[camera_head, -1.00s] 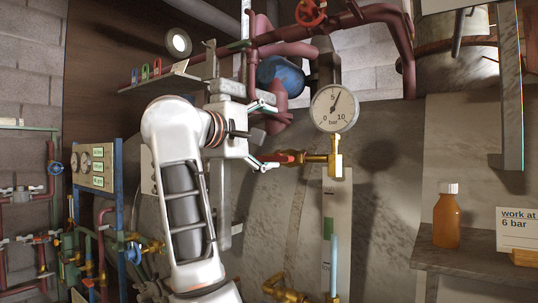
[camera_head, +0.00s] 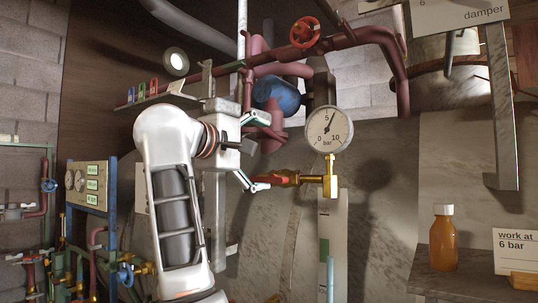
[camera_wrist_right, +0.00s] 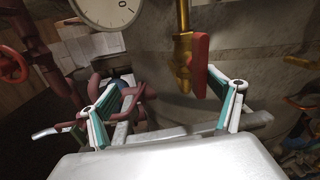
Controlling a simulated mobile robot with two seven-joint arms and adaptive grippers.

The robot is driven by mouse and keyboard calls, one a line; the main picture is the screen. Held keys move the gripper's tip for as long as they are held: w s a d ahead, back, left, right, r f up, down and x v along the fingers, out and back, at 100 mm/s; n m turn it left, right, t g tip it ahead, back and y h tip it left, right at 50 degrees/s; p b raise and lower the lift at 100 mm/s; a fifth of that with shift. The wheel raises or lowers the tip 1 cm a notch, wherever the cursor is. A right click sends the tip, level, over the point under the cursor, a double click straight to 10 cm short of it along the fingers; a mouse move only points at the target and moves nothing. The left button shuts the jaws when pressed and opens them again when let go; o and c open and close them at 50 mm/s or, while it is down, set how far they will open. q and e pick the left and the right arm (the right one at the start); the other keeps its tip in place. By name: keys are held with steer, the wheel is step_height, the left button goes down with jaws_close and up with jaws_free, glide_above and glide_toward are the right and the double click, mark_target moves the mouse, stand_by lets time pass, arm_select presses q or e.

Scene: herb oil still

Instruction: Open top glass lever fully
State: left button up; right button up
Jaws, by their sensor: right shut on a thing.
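The red lever (camera_head: 272,180) sits on a brass valve (camera_head: 312,179) below the round pressure gauge (camera_head: 329,129). It lies roughly level, pointing left from the valve. In the right wrist view the lever (camera_wrist_right: 201,62) shows close to the right-hand finger. My right gripper (camera_head: 257,150) is left of the gauge, with its lower fingertip at the lever's free end. The finger partly hides the lever's end. My left gripper is not in view.
Dark red pipes with a red handwheel (camera_head: 305,32) run above the gripper. A blue round body (camera_head: 277,95) is behind it. An orange bottle (camera_head: 444,240) stands on a shelf (camera_head: 425,275) at right. A gauge panel (camera_head: 90,185) is at left.

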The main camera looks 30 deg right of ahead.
steer(key=shift+s+a+r, duration=0.25)
steer(key=shift+a+r, duration=0.2)
steer(key=shift+r, duration=0.05)
steer(key=shift+s+a+r, duration=0.25)
steer(key=shift+a+r, duration=0.15)
steer(key=shift+r, duration=0.1)
steer(key=shift+c, duration=0.6)
steer(key=v, duration=0.3)
steer(key=shift+s+r, duration=0.1)
steer(key=shift+s, duration=0.15)
steer(key=c, duration=1.2)
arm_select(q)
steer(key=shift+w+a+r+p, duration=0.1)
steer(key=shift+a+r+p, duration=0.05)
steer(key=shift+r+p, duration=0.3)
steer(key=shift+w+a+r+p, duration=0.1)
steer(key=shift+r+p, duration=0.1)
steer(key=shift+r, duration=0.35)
arm_select(e)
steer(key=shift+s+a+f, duration=0.15)
steer(key=shift+s+a, duration=0.05)
steer(key=shift+a, duration=0.45)
steer(key=shift+s+a+f, duration=0.2)
steer(key=shift+a, duration=0.45)
steer(key=shift+s+a+f, duration=0.15)
steer(key=shift+s+a, duration=0.05)
steer(key=shift+a, duration=0.45)
steer(key=shift+c, duration=0.2)
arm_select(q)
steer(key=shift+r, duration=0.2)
